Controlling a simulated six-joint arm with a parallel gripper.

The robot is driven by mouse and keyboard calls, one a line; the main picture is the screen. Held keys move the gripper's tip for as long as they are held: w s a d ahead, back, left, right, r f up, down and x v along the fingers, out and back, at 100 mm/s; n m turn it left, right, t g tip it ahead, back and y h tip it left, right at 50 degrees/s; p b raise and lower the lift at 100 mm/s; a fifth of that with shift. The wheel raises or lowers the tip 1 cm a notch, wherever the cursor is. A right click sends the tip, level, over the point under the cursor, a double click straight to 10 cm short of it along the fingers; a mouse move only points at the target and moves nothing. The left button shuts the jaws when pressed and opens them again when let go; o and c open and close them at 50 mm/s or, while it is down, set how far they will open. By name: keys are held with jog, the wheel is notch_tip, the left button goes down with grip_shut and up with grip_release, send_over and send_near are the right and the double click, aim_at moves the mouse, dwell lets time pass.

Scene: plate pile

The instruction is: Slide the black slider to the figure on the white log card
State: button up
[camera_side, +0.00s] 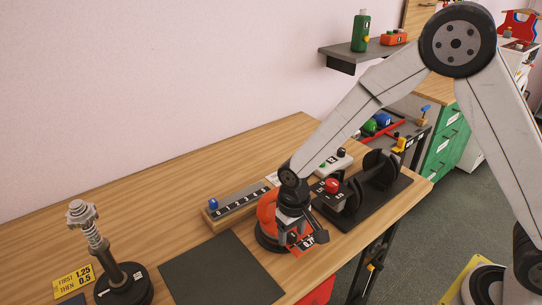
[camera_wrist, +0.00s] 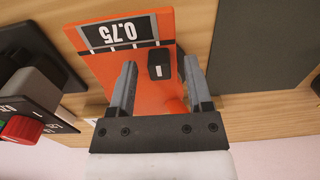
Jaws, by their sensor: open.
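An orange device (camera_side: 268,215) stands on the bench under my gripper (camera_side: 295,222); its slanted plate reads 0.75. In the wrist view the orange plate (camera_wrist: 95,65) shows 0.75 upside down in a black-and-grey window. A small black block with a white label, apparently the black slider (camera_wrist: 159,66), lies between the fingertips of my open gripper (camera_wrist: 160,70). I cannot tell whether either finger touches it. In the side view my gripper hides the slider. A small white patch (camera_side: 272,178) behind my gripper may be the white log card; no figure on it is readable.
A yellow card (camera_side: 74,283) reads FIRST 1.25 THEN 0.5, beside a black-based post (camera_side: 124,286). A wooden block with a grey strip (camera_side: 238,203) and blue knob is left of the device. A dark mat (camera_side: 220,272) lies in front. A red-button machine (camera_side: 345,205) is close right.

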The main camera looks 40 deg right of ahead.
jog(key=shift+f, duration=0.2)
grip_shut()
dwell(1.4)
